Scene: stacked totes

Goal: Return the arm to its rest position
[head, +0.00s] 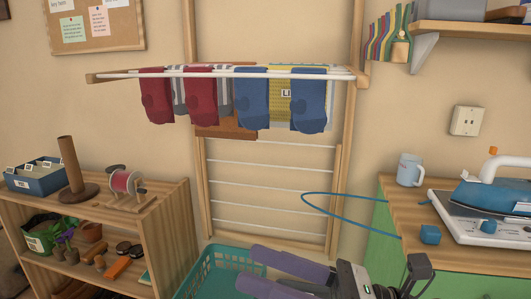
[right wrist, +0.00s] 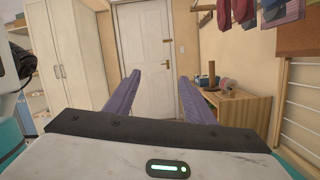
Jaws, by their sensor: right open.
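My right gripper (head: 265,268) is at the bottom centre of the head view, over the teal basket (head: 190,279). Its two purple fingers are apart, with nothing between them. In the right wrist view the right gripper (right wrist: 156,80) is open and empty, pointing toward a white door (right wrist: 146,45). The fingers and part of the wrist hide some of the basket. My left gripper is not in view.
Socks, red (head: 200,98) and blue (head: 251,98) among them, hang on a wooden drying rack (head: 339,190). A wooden shelf (head: 180,215) stands left. A green-sided counter (head: 383,225) with a mug (head: 410,169) and an iron (head: 492,191) stands right. A blue cord loop sticks out from it.

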